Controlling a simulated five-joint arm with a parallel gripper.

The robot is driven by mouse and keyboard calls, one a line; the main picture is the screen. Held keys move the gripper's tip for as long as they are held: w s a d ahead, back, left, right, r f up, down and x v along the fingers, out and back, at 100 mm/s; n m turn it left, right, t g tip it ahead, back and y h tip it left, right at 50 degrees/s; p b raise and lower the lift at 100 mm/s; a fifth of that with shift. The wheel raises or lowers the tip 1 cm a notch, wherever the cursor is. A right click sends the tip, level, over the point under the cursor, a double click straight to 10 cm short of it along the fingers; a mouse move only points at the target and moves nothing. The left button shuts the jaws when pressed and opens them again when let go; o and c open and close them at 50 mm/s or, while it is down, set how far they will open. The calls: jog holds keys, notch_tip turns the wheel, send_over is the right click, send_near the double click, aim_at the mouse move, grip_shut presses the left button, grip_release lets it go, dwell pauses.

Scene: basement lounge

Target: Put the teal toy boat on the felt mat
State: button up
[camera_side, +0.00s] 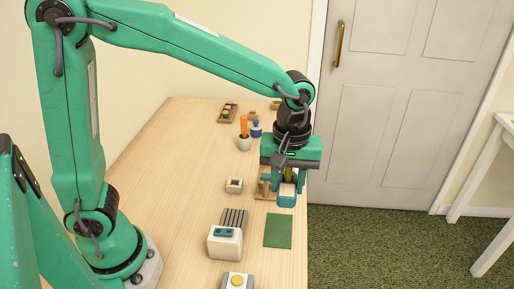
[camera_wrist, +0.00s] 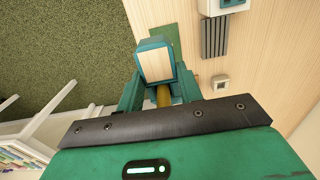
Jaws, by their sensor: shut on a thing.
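The teal toy boat (camera_side: 287,200) is in my gripper (camera_side: 285,180), held above the table near its right edge in the side view. In the wrist view the boat (camera_wrist: 154,63) shows a pale top with a teal rim, between the jaws of my gripper (camera_wrist: 156,82). The jaws are shut on it. The dark green felt mat (camera_side: 278,231) lies flat and bare on the table, nearer the side camera than the boat. In the wrist view the boat partly hides the mat (camera_wrist: 163,32).
A white device with a teal top (camera_side: 225,242) and a grey slatted piece (camera_side: 234,218) stand left of the mat. A small white box (camera_side: 234,186) and a yellow-buttoned box (camera_side: 237,281) are nearby. A pot (camera_side: 244,143) stands farther back. The table's right edge is close.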

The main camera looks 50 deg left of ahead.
jog(key=s+d, duration=0.5)
jog(key=s, duration=0.2)
jog(key=shift+s+a+f, duration=0.1)
jog(key=shift+f, duration=1.3)
jog(key=shift+s+a+f, duration=0.1)
jog(key=shift+f, duration=1.25)
jog(key=shift+w, duration=0.1)
send_over(278, 231)
notch_tip(278, 231, down, 7)
jog(key=shift+w, duration=0.1)
jog(key=shift+f, duration=0.1)
jog(key=shift+f, duration=1.9)
jog(key=shift+f, duration=0.15)
